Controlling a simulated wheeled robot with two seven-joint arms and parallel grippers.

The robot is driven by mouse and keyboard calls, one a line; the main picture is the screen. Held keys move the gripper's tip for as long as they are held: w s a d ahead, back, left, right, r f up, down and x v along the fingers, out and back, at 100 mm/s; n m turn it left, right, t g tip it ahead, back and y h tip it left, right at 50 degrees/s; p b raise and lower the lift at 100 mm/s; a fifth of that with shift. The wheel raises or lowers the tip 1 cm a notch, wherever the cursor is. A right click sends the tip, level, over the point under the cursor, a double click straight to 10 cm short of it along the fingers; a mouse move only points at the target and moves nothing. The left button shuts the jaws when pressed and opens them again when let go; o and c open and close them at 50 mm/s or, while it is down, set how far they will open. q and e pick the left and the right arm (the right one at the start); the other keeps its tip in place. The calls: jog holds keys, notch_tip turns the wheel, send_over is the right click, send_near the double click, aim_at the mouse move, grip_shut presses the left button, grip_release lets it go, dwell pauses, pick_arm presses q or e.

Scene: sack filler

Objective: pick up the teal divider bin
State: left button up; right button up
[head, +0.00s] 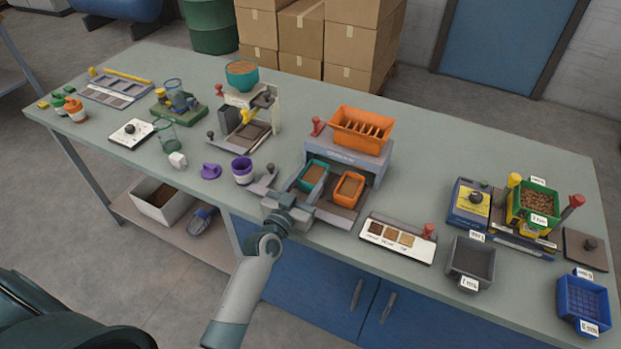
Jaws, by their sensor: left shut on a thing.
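The teal divider bin (304,186) is a small open tray with brown material inside. It is at the front left of the grey machine (344,165), beside a similar orange bin (338,193). My left gripper (294,193) reaches in from the front, at the near left side of the teal bin, and is shut on it. The exact contact of the fingers is small and partly hidden. I cannot tell whether the bin is clear of the surface beneath it. My right gripper is not in view.
An orange slotted hopper (362,130) sits on top of the machine. A purple cup (242,171) stands left of my gripper. A white sample strip (397,240) lies to the right. Grey and blue bins (471,262) (584,303) stand farther right. The bench top behind the hopper is clear.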

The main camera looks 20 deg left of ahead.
pick_arm(q)
jog(key=shift+r+p, duration=0.55)
jog(key=shift+r, duration=0.1)
jog(key=r+p, duration=0.2)
jog(key=d+r+p, duration=0.1)
jog(key=p, duration=0.1)
jog(key=shift+s+r, duration=0.1)
jog(key=shift+r, duration=0.3)
jog(key=s+d+r+p, duration=0.2)
jog(key=d+r+p, duration=0.3)
jog(key=d, duration=0.5)
jog(key=p, duration=0.2)
jog(key=shift+d+r+p, duration=0.25)
jog(key=shift+r+p, duration=0.1)
jog(key=shift+p, duration=0.05)
